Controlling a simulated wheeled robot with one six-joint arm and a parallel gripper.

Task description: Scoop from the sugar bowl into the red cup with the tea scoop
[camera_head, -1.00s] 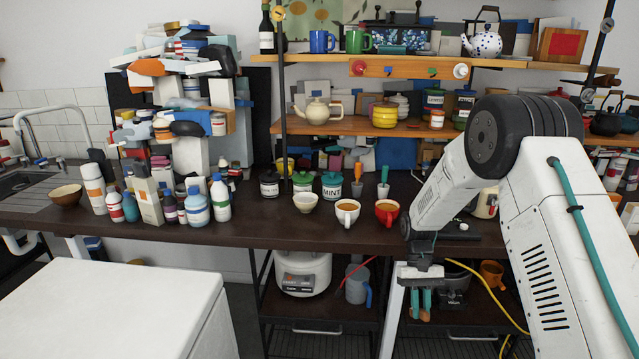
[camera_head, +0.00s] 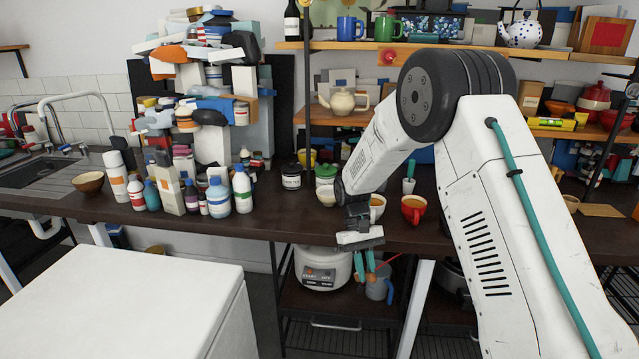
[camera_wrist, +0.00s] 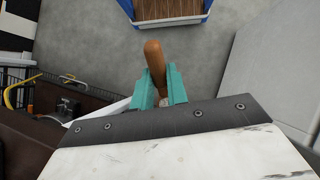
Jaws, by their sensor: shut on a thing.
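My gripper (camera_head: 363,265) hangs in front of the counter's front edge, below the cups. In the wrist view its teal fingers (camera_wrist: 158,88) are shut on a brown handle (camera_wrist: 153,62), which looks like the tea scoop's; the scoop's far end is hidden. The red cup (camera_head: 413,209) stands on the counter, right of my gripper, with brownish liquid inside.
A white cup (camera_head: 377,204) stands left of the red cup, partly behind my arm. A grey holder with a green-handled tool (camera_head: 409,177) is behind. Bottles (camera_head: 220,194) crowd the counter's left. A white worktop (camera_head: 120,300) lies at front left.

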